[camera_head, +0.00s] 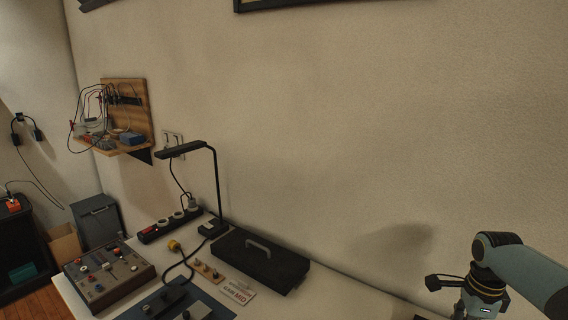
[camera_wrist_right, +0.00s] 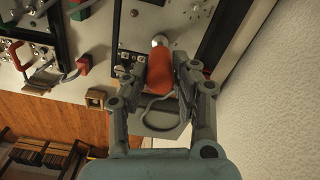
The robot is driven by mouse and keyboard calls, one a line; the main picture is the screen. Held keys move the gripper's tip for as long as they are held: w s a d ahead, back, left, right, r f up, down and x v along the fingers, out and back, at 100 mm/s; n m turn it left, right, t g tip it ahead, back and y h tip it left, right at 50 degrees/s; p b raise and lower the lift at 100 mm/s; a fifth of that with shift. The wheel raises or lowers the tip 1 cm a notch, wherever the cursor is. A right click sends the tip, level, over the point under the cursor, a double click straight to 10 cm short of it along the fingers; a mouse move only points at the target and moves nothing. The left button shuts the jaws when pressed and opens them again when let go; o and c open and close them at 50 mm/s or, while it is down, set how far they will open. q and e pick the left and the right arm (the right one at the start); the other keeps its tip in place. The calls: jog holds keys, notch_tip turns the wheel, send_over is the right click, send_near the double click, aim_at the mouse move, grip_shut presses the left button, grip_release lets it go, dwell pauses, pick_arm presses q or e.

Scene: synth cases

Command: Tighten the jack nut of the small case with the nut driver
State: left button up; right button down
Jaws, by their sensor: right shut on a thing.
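My right gripper (camera_wrist_right: 160,78) shows in the right wrist view with a finger on each side of a tool with an orange-red handle (camera_wrist_right: 165,68) and a silver end, which looks like the nut driver. It is shut on the handle. My left gripper is in neither view.
In the head view a synth box with knobs (camera_head: 108,272), a black case with a grey handle (camera_head: 262,258), a desk lamp (camera_head: 215,185) and a power strip (camera_head: 168,225) stand on the table. A wooden wall shelf (camera_head: 125,115) hangs behind. The wall is close beyond the table.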

jog(key=c, duration=1)
grip_release()
jog(key=shift+o, duration=0.2)
